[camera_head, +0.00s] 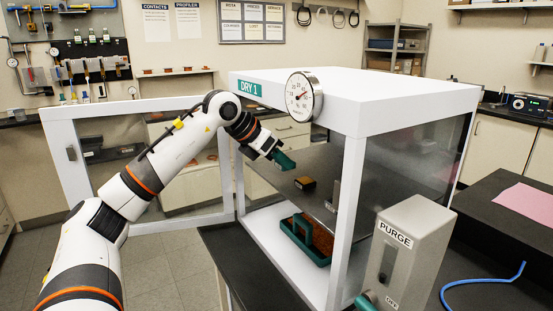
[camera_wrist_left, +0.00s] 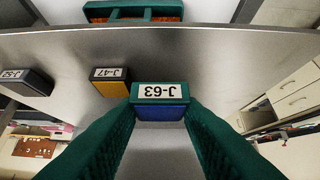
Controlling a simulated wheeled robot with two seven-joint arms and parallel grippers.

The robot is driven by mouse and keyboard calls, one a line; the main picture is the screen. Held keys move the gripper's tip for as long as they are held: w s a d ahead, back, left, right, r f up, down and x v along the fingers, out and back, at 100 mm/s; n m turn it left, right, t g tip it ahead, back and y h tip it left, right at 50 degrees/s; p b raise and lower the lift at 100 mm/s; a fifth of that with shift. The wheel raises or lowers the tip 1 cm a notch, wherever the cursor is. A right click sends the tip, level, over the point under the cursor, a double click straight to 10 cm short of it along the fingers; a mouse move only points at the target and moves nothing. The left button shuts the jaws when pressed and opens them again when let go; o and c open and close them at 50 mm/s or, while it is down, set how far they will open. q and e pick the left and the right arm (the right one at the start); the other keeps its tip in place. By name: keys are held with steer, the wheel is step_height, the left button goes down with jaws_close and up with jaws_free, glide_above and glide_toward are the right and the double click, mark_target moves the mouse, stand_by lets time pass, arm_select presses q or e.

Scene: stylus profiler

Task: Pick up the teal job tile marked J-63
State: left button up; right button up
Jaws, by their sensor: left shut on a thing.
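The J-63 tile (camera_wrist_left: 160,100) shows in the left wrist view, with a white label in a teal frame and a blue face below. My left gripper (camera_wrist_left: 158,112) has its green ribbed fingers on both sides of the tile and is shut on it. In the head view the left gripper (camera_head: 284,160) reaches through the open front of the DRY 1 cabinet, above the metal shelf. The tile cannot be made out apart from the fingers there. Whether it touches the shelf is unclear. My right gripper is not in view.
The J-47 tile (camera_wrist_left: 110,82), with a yellow-orange face, lies beside J-63 on the shelf (camera_wrist_left: 215,75). A dark tile (camera_wrist_left: 27,80) lies farther left. A green tray (camera_head: 291,228) of orange grains stands below the shelf. The cabinet door (camera_head: 58,160) is open; the PURGE box (camera_head: 408,245) stands front right.

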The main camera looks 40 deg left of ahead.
arm_select(q)
steer(key=s+d+b, duration=0.2)
steer(key=s+d, duration=0.5)
steer(key=d, duration=0.2)
steer(key=shift+s, duration=0.1)
steer(key=shift+o, duration=0.9)
jaws_close()
